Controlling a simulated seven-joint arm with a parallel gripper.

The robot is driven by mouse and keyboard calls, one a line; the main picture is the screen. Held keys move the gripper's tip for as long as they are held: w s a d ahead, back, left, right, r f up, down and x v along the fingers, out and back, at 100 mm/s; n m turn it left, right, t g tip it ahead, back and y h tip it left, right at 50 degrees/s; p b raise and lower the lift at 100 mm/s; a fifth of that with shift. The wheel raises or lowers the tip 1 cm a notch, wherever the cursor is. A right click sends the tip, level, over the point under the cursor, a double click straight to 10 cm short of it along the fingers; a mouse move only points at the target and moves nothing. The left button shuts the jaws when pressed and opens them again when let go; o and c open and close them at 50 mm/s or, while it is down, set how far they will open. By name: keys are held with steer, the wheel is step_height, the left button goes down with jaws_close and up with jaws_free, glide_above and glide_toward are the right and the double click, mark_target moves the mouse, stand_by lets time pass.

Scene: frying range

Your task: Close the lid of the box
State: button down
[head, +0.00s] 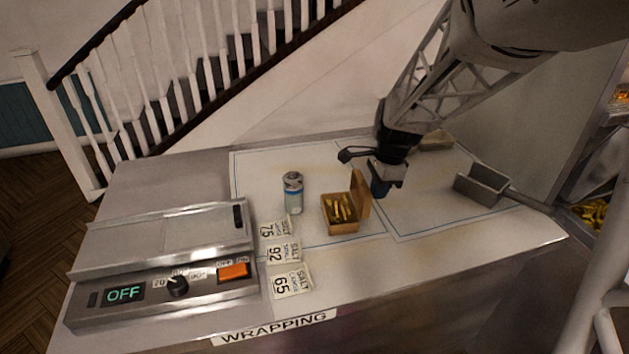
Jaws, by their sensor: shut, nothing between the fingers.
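The small brown box (341,227) sits on the wrapping counter, with several yellow fry-like pieces (341,208) inside. Its lid (361,194) stands up, hinged at the box's right side, so the box is open. My gripper (380,190) points down just to the right of the raised lid, on its outer side. The gripper is shut with nothing held. I cannot tell whether it touches the lid.
A can (292,192) stands left of the box. Salt packets (290,281) lie in front of it. A heat-sealer-like device (165,265) fills the counter's left side. A metal scoop (483,186) lies to the right.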

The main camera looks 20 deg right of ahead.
steer(key=shift+a+r, duration=0.3)
steer(key=shift+a, duration=0.25)
steer(key=shift+w+a+r, duration=0.1)
steer(key=shift+a, duration=0.1)
stand_by(0.3)
steer(key=shift+w+a+r, duration=0.1)
steer(key=shift+a+r, duration=0.1)
steer(key=shift+a, duration=0.55)
steer(key=shift+a+r, duration=0.2)
steer(key=shift+a, duration=0.5)
steer(key=shift+r, duration=0.15)
steer(key=shift+r, duration=2.85)
steer(key=shift+a, duration=0.1)
